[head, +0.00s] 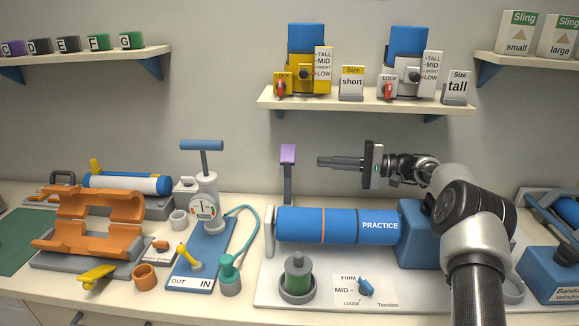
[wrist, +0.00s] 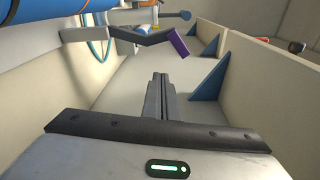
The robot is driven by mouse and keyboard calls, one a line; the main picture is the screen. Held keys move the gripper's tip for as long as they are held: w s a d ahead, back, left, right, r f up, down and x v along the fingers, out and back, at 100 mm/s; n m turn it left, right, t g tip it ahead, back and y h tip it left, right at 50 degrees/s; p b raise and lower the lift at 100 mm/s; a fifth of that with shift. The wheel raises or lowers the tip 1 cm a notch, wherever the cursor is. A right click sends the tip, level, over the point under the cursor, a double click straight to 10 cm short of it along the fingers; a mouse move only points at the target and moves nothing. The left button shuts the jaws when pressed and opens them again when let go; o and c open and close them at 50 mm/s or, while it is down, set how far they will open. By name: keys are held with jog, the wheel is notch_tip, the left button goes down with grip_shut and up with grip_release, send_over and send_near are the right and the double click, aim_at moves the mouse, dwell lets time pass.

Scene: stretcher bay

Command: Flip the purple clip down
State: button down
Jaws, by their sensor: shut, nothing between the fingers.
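The purple clip (head: 288,154) is the purple tip of a grey lever that stands upright behind the blue practice roll (head: 340,225) in the head view. In the wrist view the purple clip (wrist: 179,43) shows at the upper middle, on its grey arm. My gripper (head: 320,162) is shut and empty, to the right of the clip at about its height and pointing left. There is a gap between my fingertips and the clip in the head view. In the wrist view my closed fingers (wrist: 161,78) sit below and a little left of the clip.
A shelf (head: 360,101) with yellow and white collars hangs above my gripper. A pump (head: 203,195) with a blue handle stands left of the clip. A green cylinder (head: 298,275) and a tension dial (head: 365,288) are in front of the roll.

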aim_at(294, 160)
jog(key=shift+d+f, duration=0.1)
dwell(0.3)
jog(key=s+a+p, duration=0.1)
jog(key=s+a, duration=0.1)
jog(key=a, duration=0.7)
jog(key=shift+s+r, duration=0.25)
jog(key=shift+f+b, duration=0.1)
jog(key=shift+b, duration=0.2)
jog(key=s+n+y+b, duration=0.1)
jog(key=s+n+b, duration=0.5)
jog(key=b, duration=0.9)
jog(key=shift+n, duration=0.6)
jog(key=shift+s, duration=0.1)
